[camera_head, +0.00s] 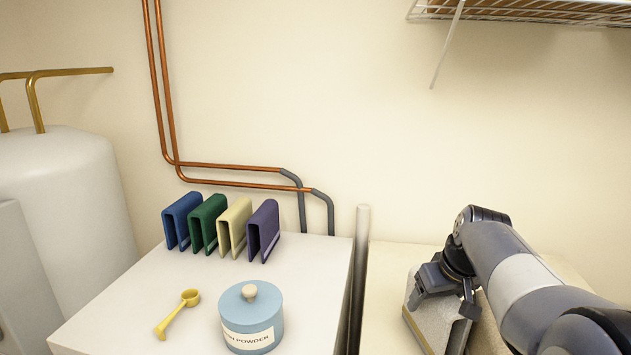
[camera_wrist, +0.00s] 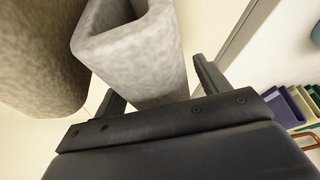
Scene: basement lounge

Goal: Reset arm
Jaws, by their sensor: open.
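My gripper (camera_head: 443,300) is at the lower right of the head view, pointing down over the right-hand surface, with its fingers apart. A pale grey, rough-textured folded piece (camera_head: 428,328) stands under and beside it, partly hidden by my arm. In the wrist view the two fingers of my gripper (camera_wrist: 158,90) are spread, and the grey folded piece (camera_wrist: 140,62) shows between and beyond them. I cannot tell whether the fingers touch it. A second, browner rough piece (camera_wrist: 40,50) fills the upper left of the wrist view.
A grey post (camera_head: 361,260) rises between the surfaces. A wire shelf (camera_head: 530,12) hangs at upper right. Copper pipes (camera_head: 165,90) run along the wall.

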